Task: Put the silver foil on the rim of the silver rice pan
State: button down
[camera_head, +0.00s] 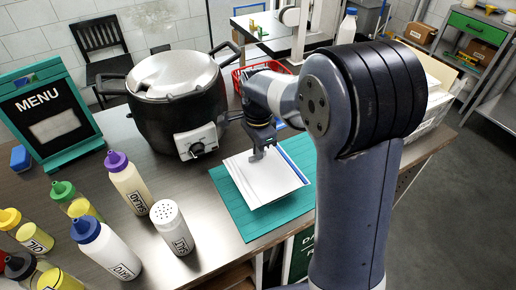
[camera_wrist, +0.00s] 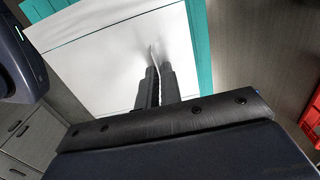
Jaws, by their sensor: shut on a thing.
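A pale, silver-white sheet (camera_head: 266,183), which looks like the foil, is over the teal mat (camera_head: 237,222) on the counter. My gripper (camera_head: 257,156) reaches down onto the sheet's upper part. In the wrist view the gripper (camera_wrist: 155,72) is shut, with a thin raised fold of the sheet (camera_wrist: 95,60) between its fingertips. I cannot tell whether the sheet is clear of the mat. The rice pan (camera_head: 180,115) stands left of the gripper. It is a black pot with a silver lid (camera_head: 172,72) on top; its rim is mostly hidden under the lid.
Several sauce bottles and a salt shaker (camera_head: 171,228) stand at the front left. A menu board (camera_head: 48,115) is at the far left. A red basket (camera_head: 240,76) is behind my gripper. A white box (camera_head: 432,105) is at the right, partly behind my arm.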

jog(key=shift+f, duration=0.45)
dwell(0.3)
jog(key=c, duration=1.5)
grip_release()
notch_tip(320, 180, up, 11)
jog(key=shift+f+b, duration=0.1)
jog(key=shift+b, duration=0.45)
